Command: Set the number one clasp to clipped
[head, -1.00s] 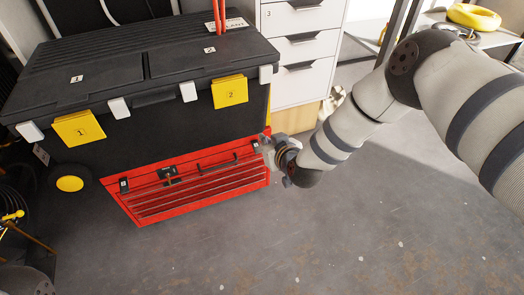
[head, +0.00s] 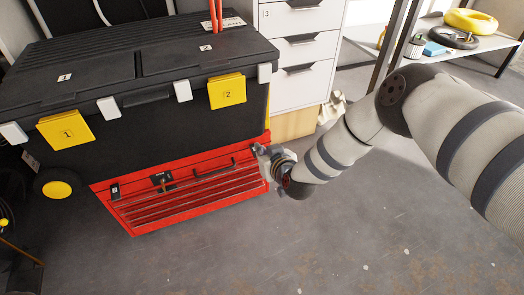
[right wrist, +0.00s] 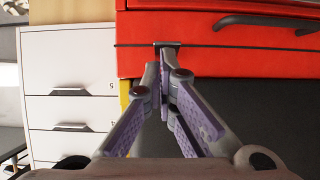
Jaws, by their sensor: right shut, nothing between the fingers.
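The red toolbox (head: 185,192) sits on the floor against the black chest. A dark clasp (head: 115,191) with a small white label, too small to read surely, is at its left front. In the right wrist view a dark clasp piece (right wrist: 167,44) crosses the red box's seam. My right gripper (head: 262,151) is at the box's right front corner, and its closeness hides that corner in the head view. In the right wrist view the right gripper (right wrist: 164,88) is shut and empty, its tips just below the clasp piece. Contact is unclear. My left gripper is out of view.
The black chest (head: 175,125) carries yellow plates marked 1 (head: 67,130) and 2 (head: 227,91). A white drawer cabinet (head: 303,60) stands behind my right gripper. A shelf (head: 480,47) is at the back right. The grey floor in front is clear.

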